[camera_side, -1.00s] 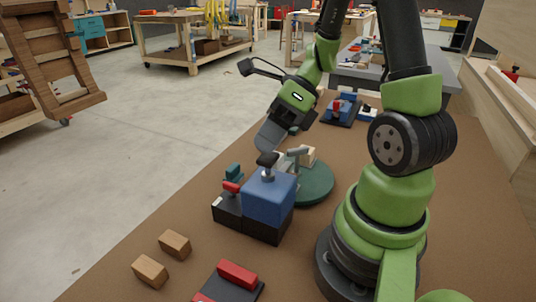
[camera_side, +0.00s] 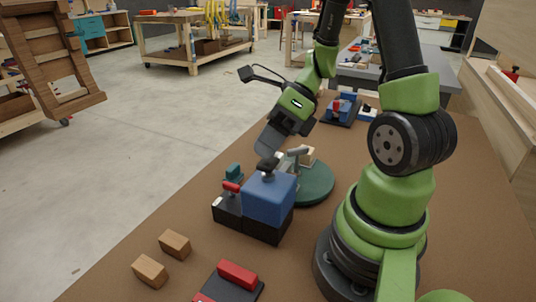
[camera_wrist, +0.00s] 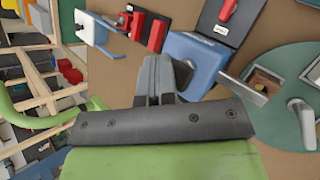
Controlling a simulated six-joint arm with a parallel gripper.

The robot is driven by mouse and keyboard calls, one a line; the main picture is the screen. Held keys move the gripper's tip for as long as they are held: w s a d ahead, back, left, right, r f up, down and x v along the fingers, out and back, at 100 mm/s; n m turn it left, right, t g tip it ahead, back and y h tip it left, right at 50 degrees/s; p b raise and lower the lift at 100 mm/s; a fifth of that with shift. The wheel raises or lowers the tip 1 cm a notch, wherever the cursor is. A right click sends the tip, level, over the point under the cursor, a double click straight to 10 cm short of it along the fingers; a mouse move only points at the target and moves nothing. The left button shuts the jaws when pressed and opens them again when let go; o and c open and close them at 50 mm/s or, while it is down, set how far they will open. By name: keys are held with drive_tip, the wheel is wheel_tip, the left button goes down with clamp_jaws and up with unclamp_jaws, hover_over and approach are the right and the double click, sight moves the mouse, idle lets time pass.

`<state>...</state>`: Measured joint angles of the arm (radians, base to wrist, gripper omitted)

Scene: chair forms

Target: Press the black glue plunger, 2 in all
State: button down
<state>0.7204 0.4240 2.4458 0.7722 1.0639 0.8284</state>
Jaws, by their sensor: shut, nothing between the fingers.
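The black glue plunger (camera_side: 267,168) sits on top of a blue block (camera_side: 268,200) on a black base, in the middle of the side view. Its cap is low, close to the block's top, and little of the stem shows. My gripper (camera_side: 267,152) is shut and empty, tilted, with its tips down at the cap and seemingly touching it.
A round green stand (camera_side: 315,185) with a metal handle is right behind the block. A red lever (camera_side: 231,187) and a teal piece (camera_side: 233,170) stand at its left. Two wooden blocks (camera_side: 174,244) and a red-handled fixture (camera_side: 238,274) lie in front.

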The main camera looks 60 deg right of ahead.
drive_tip(key=shift+f, duration=0.2)
idle(0.5)
drive_tip(key=shift+r, duration=1.4)
drive_tip(key=shift+r, duration=2.5)
